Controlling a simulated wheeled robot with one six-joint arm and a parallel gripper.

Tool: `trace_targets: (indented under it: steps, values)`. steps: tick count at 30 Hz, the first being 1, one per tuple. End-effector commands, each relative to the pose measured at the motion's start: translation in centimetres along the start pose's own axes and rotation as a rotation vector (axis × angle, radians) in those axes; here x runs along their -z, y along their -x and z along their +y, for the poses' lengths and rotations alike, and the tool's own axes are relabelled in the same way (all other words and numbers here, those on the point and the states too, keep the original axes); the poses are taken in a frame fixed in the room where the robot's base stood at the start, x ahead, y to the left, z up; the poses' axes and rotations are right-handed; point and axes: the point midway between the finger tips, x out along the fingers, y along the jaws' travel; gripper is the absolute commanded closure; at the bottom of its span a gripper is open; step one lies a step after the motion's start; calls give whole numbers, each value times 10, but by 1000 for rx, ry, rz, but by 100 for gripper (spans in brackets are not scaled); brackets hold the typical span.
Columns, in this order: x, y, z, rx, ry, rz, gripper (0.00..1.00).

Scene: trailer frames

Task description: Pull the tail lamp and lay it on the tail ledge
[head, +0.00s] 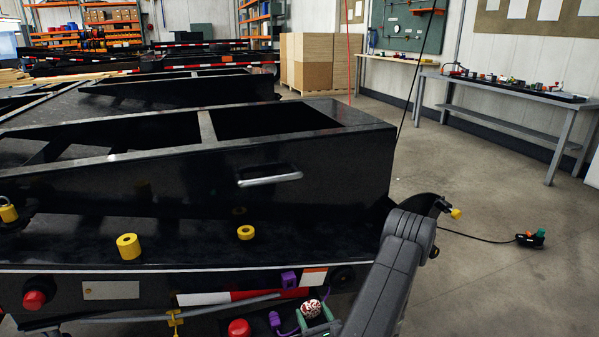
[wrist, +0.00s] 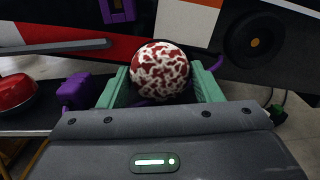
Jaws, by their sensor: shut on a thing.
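The tail lamp (head: 311,308) is a round lens mottled red and white. My gripper (wrist: 161,88) has its green fingers shut on it from both sides, and the lamp also shows large in the wrist view (wrist: 159,70). In the head view my gripper (head: 314,317) is low, in front of the trailer's rear face. A round black socket (wrist: 255,42) with an amber centre is on that face, right of the lamp. The flat black ledge (head: 75,238) runs along the trailer's tail above the striped face. Whether the lamp touches anything behind it is hidden.
Yellow rings (head: 128,246) and (head: 246,232) stand on the ledge, with bare room between and beside them. A purple block (head: 289,280) and a purple plug (wrist: 75,91) are near the lamp. Red domes (head: 239,328) and (head: 34,299) sit left. A grey bar (head: 215,306) crosses the rear face.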

Motion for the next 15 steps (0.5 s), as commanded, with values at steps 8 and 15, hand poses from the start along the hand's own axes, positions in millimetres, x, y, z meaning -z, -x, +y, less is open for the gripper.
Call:
trace_targets:
  steps: [8,15]
  values:
    - [0,0,0,0,0,-1,29]
    - [0,0,0,0,0,0,16]
